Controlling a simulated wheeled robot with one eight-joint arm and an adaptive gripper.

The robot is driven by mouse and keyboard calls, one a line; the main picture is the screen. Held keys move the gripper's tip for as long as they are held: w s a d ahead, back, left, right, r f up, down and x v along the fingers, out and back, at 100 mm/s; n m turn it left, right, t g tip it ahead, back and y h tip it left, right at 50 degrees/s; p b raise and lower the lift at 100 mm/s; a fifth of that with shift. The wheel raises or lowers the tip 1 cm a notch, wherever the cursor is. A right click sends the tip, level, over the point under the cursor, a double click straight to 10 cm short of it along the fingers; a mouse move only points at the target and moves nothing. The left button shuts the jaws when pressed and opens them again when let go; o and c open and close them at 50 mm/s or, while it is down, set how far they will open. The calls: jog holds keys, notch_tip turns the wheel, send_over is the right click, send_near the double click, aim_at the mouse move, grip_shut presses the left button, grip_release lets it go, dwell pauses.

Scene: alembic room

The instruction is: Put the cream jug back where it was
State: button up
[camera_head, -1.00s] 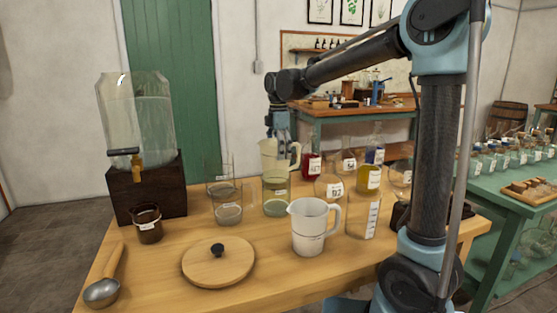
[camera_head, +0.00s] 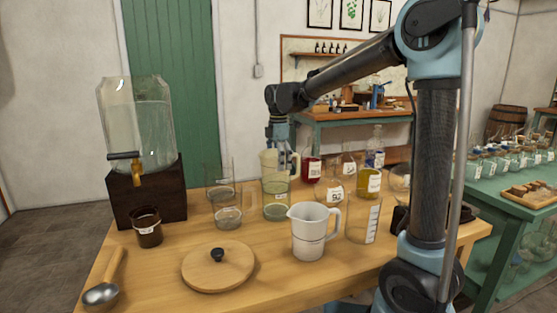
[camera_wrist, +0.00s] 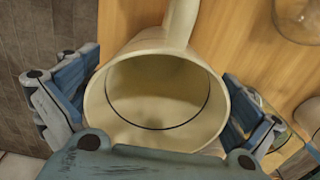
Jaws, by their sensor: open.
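The cream jug (camera_head: 267,160) stands upright at the back of the wooden table, partly hidden behind a clear glass beaker (camera_head: 276,198) and my fingers. In the wrist view I look down into the empty cream jug (camera_wrist: 150,90), its handle pointing to the top of the picture. My gripper (camera_head: 281,157) is down at the jug with its fingers open on either side. In the wrist view the gripper (camera_wrist: 160,100) has one finger left and one right of the jug's wall. The jug's base is hidden.
A white measuring jug (camera_head: 314,232) stands in front, with a round wooden lid (camera_head: 217,268) to its left. Glass beakers (camera_head: 228,218) and flasks, including a yellow bottle (camera_head: 369,183) and a red bottle (camera_head: 311,169), crowd both sides. A dispenser (camera_head: 146,140) stands far left.

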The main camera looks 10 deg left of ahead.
notch_tip(320, 180, up, 17)
jog(key=shift+a+r, duration=0.15)
jog(key=shift+a, duration=0.05)
dwell(0.5)
